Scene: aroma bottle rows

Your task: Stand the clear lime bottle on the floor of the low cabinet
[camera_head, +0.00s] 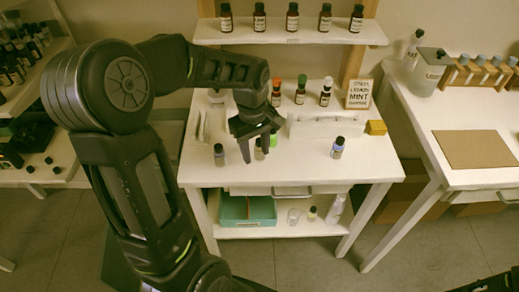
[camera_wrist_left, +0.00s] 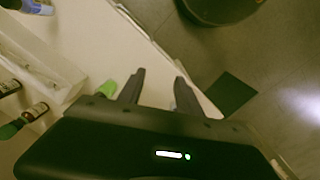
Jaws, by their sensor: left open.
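My left gripper (camera_head: 256,157) is open, pointing down over the front of the white table (camera_head: 300,172). Its two fingers also show in the wrist view (camera_wrist_left: 158,84). A bright green piece (camera_head: 273,140) shows beside the fingers; in the wrist view it is just outside the left finger (camera_wrist_left: 107,88). A small pale bottle (camera_head: 259,149) is partly hidden by the fingers. I cannot tell for sure which of these is the clear lime bottle. The low open compartment (camera_head: 270,232) under the table appears to be the low cabinet.
Small bottles stand left (camera_head: 219,154) and right (camera_head: 337,148) on the tabletop. The compartment holds a teal bin (camera_head: 247,211), a glass (camera_head: 293,216) and a white bottle (camera_head: 336,210).

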